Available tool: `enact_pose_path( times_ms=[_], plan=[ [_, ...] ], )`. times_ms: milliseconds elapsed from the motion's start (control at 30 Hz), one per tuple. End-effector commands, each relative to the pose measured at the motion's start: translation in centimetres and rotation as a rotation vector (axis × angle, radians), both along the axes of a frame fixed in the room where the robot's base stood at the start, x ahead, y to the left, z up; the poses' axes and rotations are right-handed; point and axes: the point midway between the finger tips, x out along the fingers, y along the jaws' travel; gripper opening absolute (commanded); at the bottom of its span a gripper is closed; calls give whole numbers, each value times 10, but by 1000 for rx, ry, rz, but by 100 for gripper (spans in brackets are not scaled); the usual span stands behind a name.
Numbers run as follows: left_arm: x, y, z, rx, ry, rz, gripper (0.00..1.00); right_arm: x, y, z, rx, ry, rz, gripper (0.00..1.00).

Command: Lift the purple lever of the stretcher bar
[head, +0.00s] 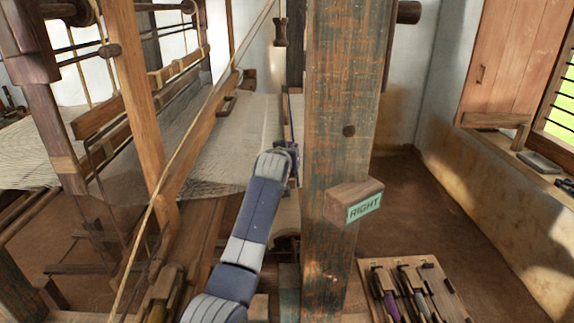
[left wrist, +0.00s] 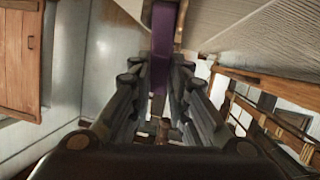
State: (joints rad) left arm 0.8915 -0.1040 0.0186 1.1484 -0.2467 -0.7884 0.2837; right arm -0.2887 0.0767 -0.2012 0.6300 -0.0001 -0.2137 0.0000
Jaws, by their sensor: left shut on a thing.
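The purple lever (left wrist: 163,50) runs down the middle of the left wrist view. Its lower part lies between the two dark fingers of my left gripper (left wrist: 161,100), which is shut on it. Light wooden edges of what looks like the stretcher bar (left wrist: 181,22) flank the lever at the top. Pale woven cloth (left wrist: 270,35) spreads to the right. In the head view the cloth (head: 235,135) lies across the loom. My left arm reaches up to its right edge, and the gripper end is mostly hidden behind the arm and the post. My right gripper is not in view.
A thick worn post (head: 340,100) with a block marked RIGHT (head: 357,201) stands just right of my left arm. A slanting loom beam (head: 200,135) is on its left. A wooden tool tray (head: 445,290) lies at lower right. The floor by the right wall is clear.

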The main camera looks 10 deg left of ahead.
Motion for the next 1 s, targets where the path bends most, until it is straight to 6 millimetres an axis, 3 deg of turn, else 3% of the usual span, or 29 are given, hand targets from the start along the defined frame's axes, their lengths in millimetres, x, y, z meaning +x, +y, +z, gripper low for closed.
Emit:
enact_pose_path(
  times_ms=[33, 300, 500, 867, 900, 1000],
  plan=[
    [-2, -1, -6, 7, -25, -1, 0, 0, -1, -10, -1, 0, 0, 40],
    [-7, -2, -3, 36, -124, 0, 0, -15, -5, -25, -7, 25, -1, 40],
    [-8, -2, -1, 44, -151, 1, 0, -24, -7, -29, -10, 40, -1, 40],
    [-8, -2, -1, 46, -154, 0, 0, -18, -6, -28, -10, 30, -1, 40],
    [-8, -2, -1, 46, -153, 0, 19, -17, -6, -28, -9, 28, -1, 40],
    [-8, -2, -1, 46, -154, 0, 37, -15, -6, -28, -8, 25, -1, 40]
  ],
)
